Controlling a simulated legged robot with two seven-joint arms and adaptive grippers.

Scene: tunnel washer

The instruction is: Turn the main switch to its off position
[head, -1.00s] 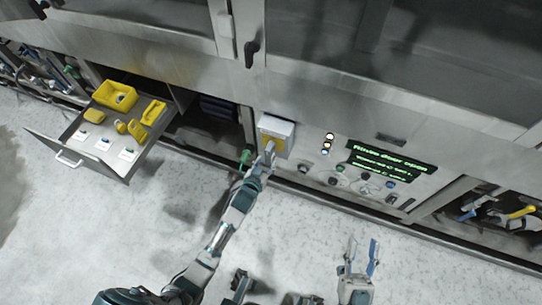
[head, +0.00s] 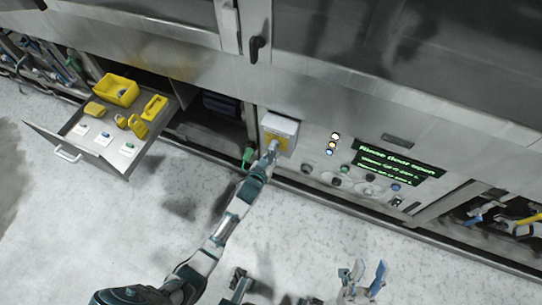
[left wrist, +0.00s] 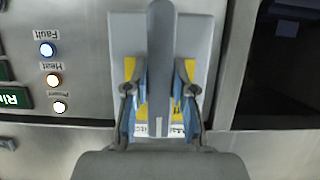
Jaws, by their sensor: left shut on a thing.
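The main switch is a grey box (head: 282,124) with a yellow plate on the washer's front panel. It also shows in the left wrist view (left wrist: 202,40), where its long grey handle (left wrist: 161,50) stands along the picture's vertical. My left gripper (head: 272,148) is at the switch in the head view. In the left wrist view my left gripper (left wrist: 160,95) has its two blue-padded fingers on either side of the handle, shut on it. The finger contact is partly hidden. My right gripper (head: 363,277) is open and empty above the floor, low in the head view.
A lit display (head: 398,160) reading "Rinse door open", indicator lamps (head: 333,144) and several buttons are right of the switch. An open drawer (head: 122,160) with yellow containers juts out at the left. The floor in front is clear.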

